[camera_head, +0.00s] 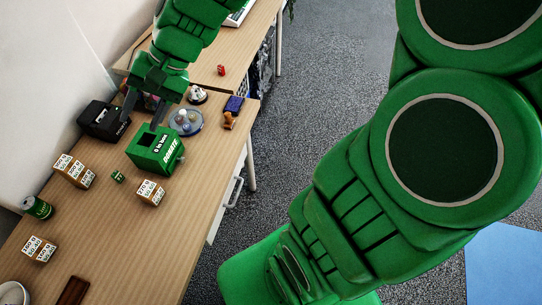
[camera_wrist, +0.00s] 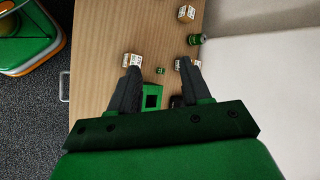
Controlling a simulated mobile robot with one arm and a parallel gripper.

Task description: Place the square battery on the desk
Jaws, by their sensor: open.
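My gripper (camera_head: 144,110) is open, its two dark fingers spread above the far part of the wooden desk (camera_head: 120,238). In the wrist view my gripper (camera_wrist: 159,68) has nothing held between its fingers. I cannot tell for sure which thing is the square battery. A small green cube (camera_head: 118,176) lies on the desk among white-and-orange blocks; it also shows in the wrist view (camera_wrist: 160,71), between the fingertips in the picture but apparently well below them. A green box marked "DONATE" (camera_head: 150,158) stands just below my gripper in the picture.
A black box (camera_head: 100,118) stands by the wall. White-and-orange blocks (camera_head: 151,192), a green can (camera_head: 38,207) and a brown block (camera_head: 73,291) are on the desk. A round clear dish (camera_head: 186,121) and a blue item (camera_head: 234,104) are near the right edge. Bare wood lies in front.

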